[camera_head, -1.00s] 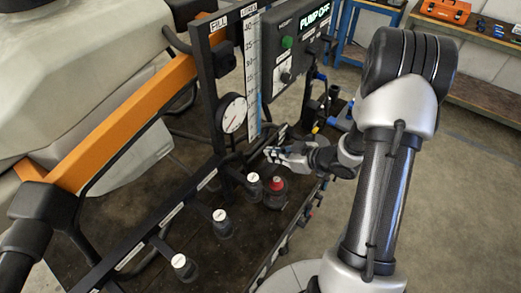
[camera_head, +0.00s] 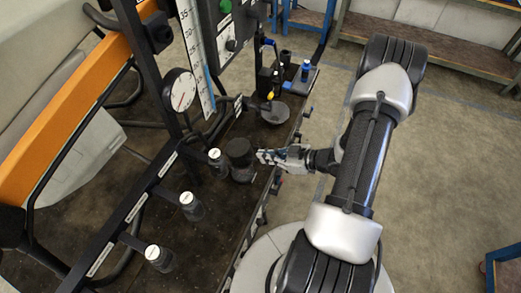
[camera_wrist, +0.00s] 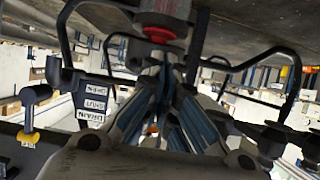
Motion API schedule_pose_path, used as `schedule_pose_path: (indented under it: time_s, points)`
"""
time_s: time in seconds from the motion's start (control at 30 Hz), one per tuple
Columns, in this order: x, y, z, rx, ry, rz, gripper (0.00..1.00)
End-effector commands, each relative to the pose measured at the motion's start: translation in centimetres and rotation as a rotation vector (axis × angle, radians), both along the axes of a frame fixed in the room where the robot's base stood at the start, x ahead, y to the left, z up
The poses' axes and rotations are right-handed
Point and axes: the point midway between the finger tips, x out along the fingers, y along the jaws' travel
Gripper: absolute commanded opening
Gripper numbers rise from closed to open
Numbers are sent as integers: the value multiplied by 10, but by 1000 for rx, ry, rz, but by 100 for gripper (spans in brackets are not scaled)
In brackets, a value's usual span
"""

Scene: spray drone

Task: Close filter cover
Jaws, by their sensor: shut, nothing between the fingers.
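A dark round canister (camera_head: 240,158) stands on the tray of the rig, with a dark round top in the head view. I cannot tell whether that top is the filter cover or how firmly it is seated. My gripper (camera_head: 262,156) is shut and empty just right of the canister, close to it; whether they touch is unclear. In the wrist view, my fingers (camera_wrist: 160,72) are together. A red part (camera_wrist: 160,35) under a grey cylinder shows just beyond them; I cannot tell whether it belongs to the canister.
White-topped valves (camera_head: 215,157) stand in a row left of the canister. A grey round dish (camera_head: 274,113) lies behind it. A gauge (camera_head: 180,90) and upright scale rise at the back. Dark bars cross the wrist view. Open floor lies right of the rig.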

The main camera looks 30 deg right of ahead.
Motion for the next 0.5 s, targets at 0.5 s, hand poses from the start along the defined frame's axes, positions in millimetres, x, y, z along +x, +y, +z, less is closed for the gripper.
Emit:
schedule_pose_path:
  time_s: [0.5]
  points:
    - [-9,-5,-37,67,-98,1,0]
